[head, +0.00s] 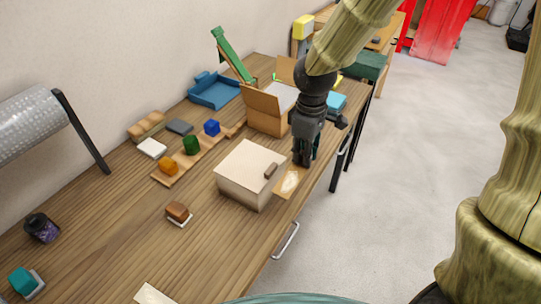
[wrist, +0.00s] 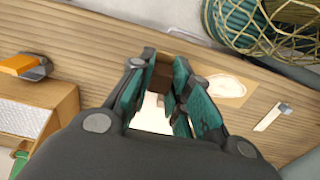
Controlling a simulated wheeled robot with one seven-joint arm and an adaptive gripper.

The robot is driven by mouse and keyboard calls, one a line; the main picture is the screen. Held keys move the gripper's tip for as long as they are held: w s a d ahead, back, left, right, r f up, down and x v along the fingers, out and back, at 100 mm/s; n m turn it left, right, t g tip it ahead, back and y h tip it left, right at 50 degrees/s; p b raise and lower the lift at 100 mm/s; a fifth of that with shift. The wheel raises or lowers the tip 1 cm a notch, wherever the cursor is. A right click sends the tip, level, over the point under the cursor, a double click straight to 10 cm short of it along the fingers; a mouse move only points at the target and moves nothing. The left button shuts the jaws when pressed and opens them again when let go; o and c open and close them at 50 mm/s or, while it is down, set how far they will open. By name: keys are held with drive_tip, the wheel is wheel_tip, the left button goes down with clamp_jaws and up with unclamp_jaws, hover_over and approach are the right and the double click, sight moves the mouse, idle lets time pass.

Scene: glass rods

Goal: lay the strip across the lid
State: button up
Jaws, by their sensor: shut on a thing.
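The pale box with a flat cream lid (head: 250,163) stands near the front edge of the wooden table. A small brown bar (head: 271,170) shows at the lid's right side. My gripper (head: 302,163) is just right of the box in the head view, pointing down. In the wrist view its teal fingers (wrist: 164,95) are closed in around a small brown piece (wrist: 161,77), which I take to be the strip. Its full length is hidden by the fingers. A pale surface, probably the lid, shows between and below the fingers.
An open cardboard box (head: 267,110) stands close behind the lidded box. A wooden rack with coloured blocks (head: 191,146) is to its left. A tan patch with a pale centre (head: 289,182) lies at the table's front edge.

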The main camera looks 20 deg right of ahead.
drive_tip(key=p, duration=0.5)
hover_over(259, 150)
drive_tip(key=shift+f, duration=0.7)
drive_tip(key=shift+f+p, duration=0.65)
drive_tip(key=shift+f, duration=1.15)
drive_tip(key=shift+f, duration=0.15)
drive_tip(key=o, duration=0.7)
drive_tip(key=shift+w, duration=0.1)
wheel_tip(259, 150, up, 12)
drive_tip(key=b, duration=0.2)
drive_tip(key=shift+b, duration=0.4)
